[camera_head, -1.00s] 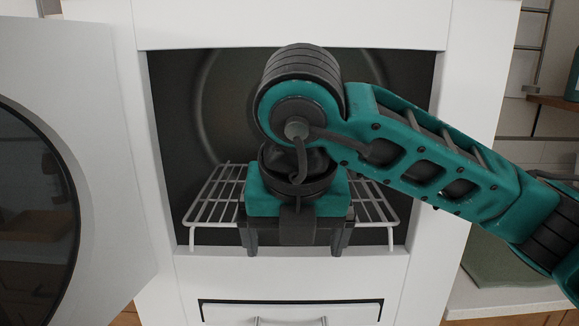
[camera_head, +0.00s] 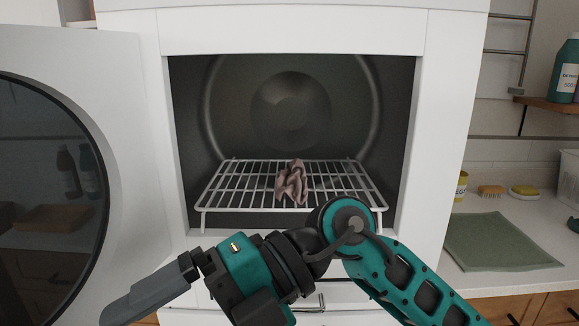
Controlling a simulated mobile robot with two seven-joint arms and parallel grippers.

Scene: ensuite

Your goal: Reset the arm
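My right arm comes in from the lower right. Its gripper (camera_head: 140,298) is in front of the open appliance, below the opening, with its fingers pointing to the lower left. The fingers are seen from the side and overlap, so I cannot tell whether they are open or shut. No object shows at the fingertips. A crumpled brownish-pink cloth (camera_head: 291,184) lies on the white wire rack (camera_head: 236,188) inside the appliance, apart from my gripper. My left gripper is not in view.
The white appliance (camera_head: 292,35) has its round-windowed door (camera_head: 136,150) swung open on the left. On the right, a counter holds a green mat (camera_head: 495,242), a brush (camera_head: 490,191), a yellow sponge (camera_head: 524,192) and a yellow container (camera_head: 461,186). A bottle (camera_head: 566,68) stands on a shelf.

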